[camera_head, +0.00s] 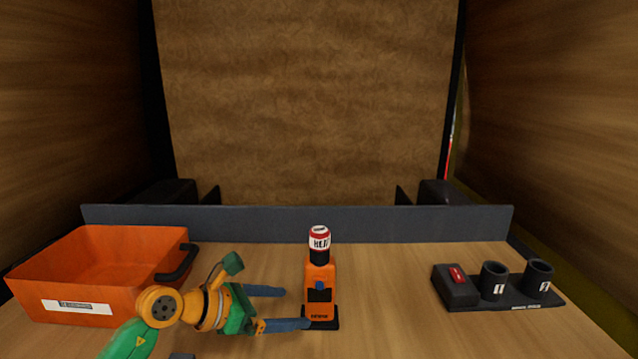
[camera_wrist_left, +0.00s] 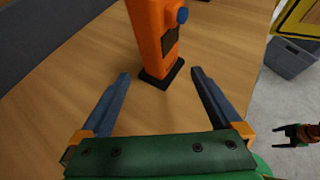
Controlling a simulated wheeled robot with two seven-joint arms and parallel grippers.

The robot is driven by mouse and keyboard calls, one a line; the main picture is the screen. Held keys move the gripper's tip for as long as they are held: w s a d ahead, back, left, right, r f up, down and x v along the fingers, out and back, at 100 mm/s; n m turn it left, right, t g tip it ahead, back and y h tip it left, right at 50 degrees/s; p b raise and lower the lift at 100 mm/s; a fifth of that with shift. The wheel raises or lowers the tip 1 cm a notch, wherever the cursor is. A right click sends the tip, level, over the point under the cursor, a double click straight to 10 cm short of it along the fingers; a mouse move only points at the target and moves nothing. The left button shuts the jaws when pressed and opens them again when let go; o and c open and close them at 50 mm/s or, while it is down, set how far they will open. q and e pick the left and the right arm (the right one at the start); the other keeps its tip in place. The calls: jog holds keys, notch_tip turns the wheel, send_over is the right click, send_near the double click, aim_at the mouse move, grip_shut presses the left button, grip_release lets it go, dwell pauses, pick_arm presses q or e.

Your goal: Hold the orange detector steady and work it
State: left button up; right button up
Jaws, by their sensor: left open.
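The orange detector (camera_head: 319,290) stands upright on its small black base near the middle of the table. It has a dark panel, a blue button (camera_head: 320,285) and a red-and-white cap (camera_head: 319,241) on top. My left gripper (camera_head: 296,307) is open and empty, low over the table just left of the detector. In the left wrist view the detector (camera_wrist_left: 155,40) stands just beyond the spread fingertips (camera_wrist_left: 160,74), roughly centred between them, and its top is cut off. A small green and orange part at the right edge there looks like my right gripper (camera_wrist_left: 281,136); its jaws are too small to judge.
An orange bin (camera_head: 100,265) with a white label stands at the left, behind my left arm. A black holder (camera_head: 520,300) with two cups and a red switch (camera_head: 457,275) is at the right. A grey rail (camera_head: 400,225) runs along the back. Table right of the detector is clear.

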aim_at(315, 306)
pick_arm(q)
jog(key=b+x, duration=0.3)
jog(key=x, duration=0.4)
jog(key=shift+s+f, duration=0.1)
jog(key=shift+f, duration=0.05)
jog(key=shift+w+d+f+b, duration=0.1)
jog(key=shift+w+d+b, duration=0.15)
jog(key=shift+d+b, duration=0.1)
jog(key=shift+s, duration=0.1)
pick_arm(e)
notch_tip(315, 306, down, 4)
jog(key=shift+s+f, duration=0.1)
jog(key=shift+s, duration=0.05)
pick_arm(q)
jog(key=c, duration=1)
jog(key=shift+c, duration=0.3)
pick_arm(e)
grip_shut()
